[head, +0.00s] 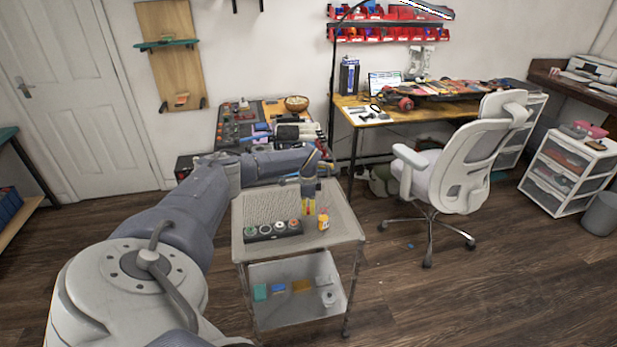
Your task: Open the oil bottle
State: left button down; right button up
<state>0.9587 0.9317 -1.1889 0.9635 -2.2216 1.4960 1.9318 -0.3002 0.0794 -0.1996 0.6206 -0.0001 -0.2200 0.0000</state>
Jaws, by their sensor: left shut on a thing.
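The oil bottle (323,221), small and orange-yellow with a pale label, stands upright near the right front of the grey cart's top (338,212). My left gripper (308,211) points down just left of the bottle and appears apart from it. My right gripper is not in view.
A dark holder (273,231) with several round items lies left of the bottle on the cart. The cart's lower shelf (285,313) holds small boxes. A white office chair (460,165) stands to the right. A cluttered workbench (232,127) is behind the cart.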

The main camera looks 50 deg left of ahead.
pick_arm(q)
jog(key=shift+f, duration=1.15)
jog(key=shift+f, duration=0.1)
jog(key=c, duration=1.5)
grip_release()
